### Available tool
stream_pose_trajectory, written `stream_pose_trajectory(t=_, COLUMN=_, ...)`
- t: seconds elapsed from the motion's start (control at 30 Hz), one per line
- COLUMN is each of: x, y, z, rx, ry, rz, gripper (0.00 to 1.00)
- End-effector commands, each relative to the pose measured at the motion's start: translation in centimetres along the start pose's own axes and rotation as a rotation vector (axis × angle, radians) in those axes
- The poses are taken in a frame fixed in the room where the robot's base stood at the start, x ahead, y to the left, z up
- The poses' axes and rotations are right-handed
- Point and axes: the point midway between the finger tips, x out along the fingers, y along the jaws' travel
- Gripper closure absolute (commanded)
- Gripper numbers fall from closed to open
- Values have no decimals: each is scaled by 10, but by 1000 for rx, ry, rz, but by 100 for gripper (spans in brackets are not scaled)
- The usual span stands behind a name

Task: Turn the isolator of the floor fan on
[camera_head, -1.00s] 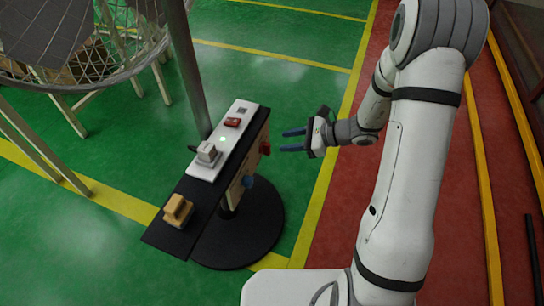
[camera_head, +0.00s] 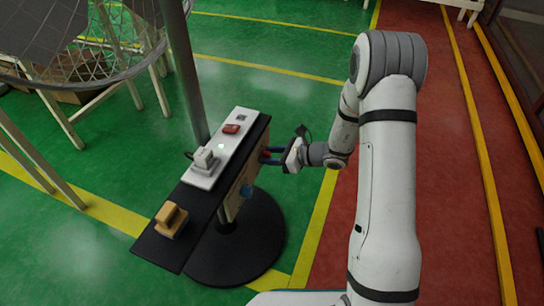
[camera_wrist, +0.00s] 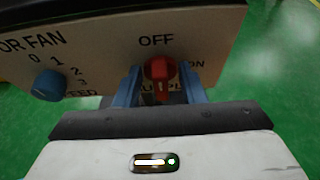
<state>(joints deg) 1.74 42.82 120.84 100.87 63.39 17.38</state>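The isolator is a red rotary knob (camera_wrist: 160,72) on the pale front panel (camera_wrist: 95,35) of the fan's control stand. In the wrist view its grip stands about upright, under the word OFF; ON is printed to its right. My gripper (camera_wrist: 160,90) is open, with one blue finger on each side of the knob and a small gap seen on both sides. In the head view my gripper (camera_head: 272,156) reaches the stand's right face, and its fingers largely hide the knob there.
A blue speed dial (camera_wrist: 48,84) sits left of the isolator on the panel. The stand's black top (camera_head: 185,205) carries a white plate with a red switch (camera_head: 231,129) and a yellow block (camera_head: 171,219). A grey pole (camera_head: 185,75) rises behind. Green floor lies around.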

Motion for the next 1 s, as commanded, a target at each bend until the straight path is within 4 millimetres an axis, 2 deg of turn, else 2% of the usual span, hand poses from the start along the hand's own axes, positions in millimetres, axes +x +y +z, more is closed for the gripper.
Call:
stream_pose_trajectory(t=0.17, x=0, y=0, z=0, rx=0, ry=0, rz=0, gripper=65)
stream_pose_trajectory(t=0.47, x=-1, y=0, z=0, rx=0, ry=0, rz=-1, gripper=90)
stream_pose_trajectory(t=0.77, x=-2, y=-1, z=2, rx=35, ry=0, rz=12, gripper=90)
stream_pose_trajectory(t=1.0, x=-3, y=-4, z=4, rx=158, ry=1, rz=64, gripper=90)
